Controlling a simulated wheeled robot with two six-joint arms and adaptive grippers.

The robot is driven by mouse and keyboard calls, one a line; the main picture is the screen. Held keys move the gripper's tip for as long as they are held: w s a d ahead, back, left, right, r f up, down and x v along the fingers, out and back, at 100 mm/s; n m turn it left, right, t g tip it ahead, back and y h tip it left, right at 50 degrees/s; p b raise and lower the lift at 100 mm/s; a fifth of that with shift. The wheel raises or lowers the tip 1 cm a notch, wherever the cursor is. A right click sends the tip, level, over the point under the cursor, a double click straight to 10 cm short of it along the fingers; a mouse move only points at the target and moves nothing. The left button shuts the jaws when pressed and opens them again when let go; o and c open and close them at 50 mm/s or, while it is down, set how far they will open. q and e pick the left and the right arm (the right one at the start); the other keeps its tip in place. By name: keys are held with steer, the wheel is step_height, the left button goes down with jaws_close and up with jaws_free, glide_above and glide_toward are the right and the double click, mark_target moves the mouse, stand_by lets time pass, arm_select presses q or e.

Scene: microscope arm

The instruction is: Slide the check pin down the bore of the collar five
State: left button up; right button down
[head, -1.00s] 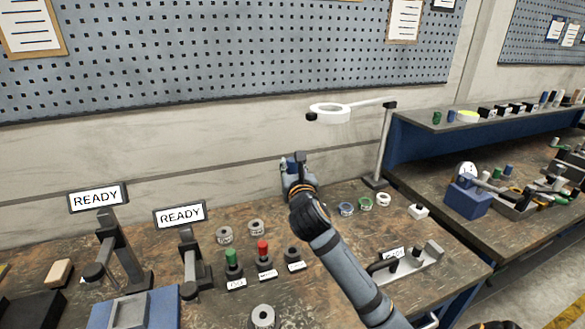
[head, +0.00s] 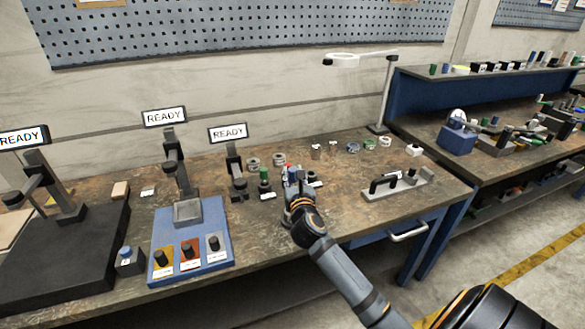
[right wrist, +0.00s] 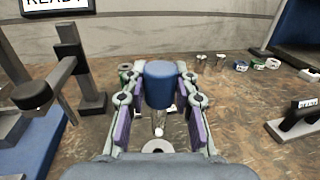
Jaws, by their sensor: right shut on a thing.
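My right gripper (head: 292,187) is over the bench in the head view, and it also shows in the right wrist view (right wrist: 160,108). It is shut on the check pin (right wrist: 159,84), which has a blue cylindrical head and a thin metal shank pointing down. A grey ring-shaped collar (right wrist: 156,146) lies below it on the bench, partly cut off by the gripper body. The shank tip shows just above the collar in that picture; I cannot tell the height between them. My left gripper is not in view.
Two grey collars (head: 253,164) (head: 279,159) and a green-topped pin (head: 264,178) stand behind my gripper. Coloured rings (head: 369,144) lie at the back right. A grey rack (head: 398,185) is right, and a blue gauge stand (head: 188,250) is left.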

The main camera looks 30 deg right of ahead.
steer(key=shift+w, duration=0.1)
steer(key=shift+d, duration=0.1)
steer(key=shift+r+p, duration=0.1)
steer(key=shift+p, duration=0.25)
steer(key=shift+f+b, duration=0.65)
steer(key=shift+f, duration=0.15)
step_height(320, 180, down, 4)
steer(key=b, duration=0.3)
steer(key=shift+f, duration=0.25)
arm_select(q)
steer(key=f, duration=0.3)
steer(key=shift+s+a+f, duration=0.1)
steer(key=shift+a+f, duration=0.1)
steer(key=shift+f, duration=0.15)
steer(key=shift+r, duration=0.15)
arm_select(e)
steer(key=shift+r, duration=0.1)
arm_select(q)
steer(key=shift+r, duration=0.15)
